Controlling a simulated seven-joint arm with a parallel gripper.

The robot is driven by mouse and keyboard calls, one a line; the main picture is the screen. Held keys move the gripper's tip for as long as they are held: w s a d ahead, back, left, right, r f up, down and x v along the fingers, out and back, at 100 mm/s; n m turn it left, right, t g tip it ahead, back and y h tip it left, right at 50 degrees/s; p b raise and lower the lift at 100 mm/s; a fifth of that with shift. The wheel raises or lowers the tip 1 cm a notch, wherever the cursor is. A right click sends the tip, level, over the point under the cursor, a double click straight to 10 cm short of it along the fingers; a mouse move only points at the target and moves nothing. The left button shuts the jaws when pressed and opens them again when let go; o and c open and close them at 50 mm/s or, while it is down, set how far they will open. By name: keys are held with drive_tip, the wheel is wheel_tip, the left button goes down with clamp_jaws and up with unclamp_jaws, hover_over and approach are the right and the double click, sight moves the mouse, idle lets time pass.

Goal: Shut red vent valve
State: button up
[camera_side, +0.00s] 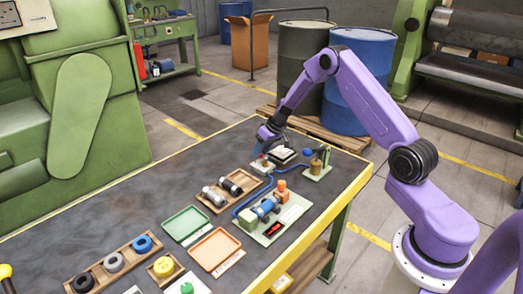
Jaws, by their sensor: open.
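My gripper (259,149) is low over the far part of the bench, pointing down. Its jaws are open, though the fingers are small and dark. Just below it is a small pale fitting (262,166) with a reddish part near its top, partly hidden by the fingers; this may be the red vent valve. I cannot tell whether the fingers touch it or how its handle is turned. Another red piece (273,229) lies on a black patch of the pale green plate (290,213), beside a blue cylinder (265,207) and an orange block (282,190).
A blue hose (248,199) curves across the bench. A scale-like box (282,154) and a fitting with a blue knob (308,153) stand nearby. A wooden tray with cylinders (228,190), a green tray (186,223) and an orange tray (216,249) lie nearer.

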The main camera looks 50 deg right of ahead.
drive_tip(key=shift+c, duration=0.2)
clamp_jaws()
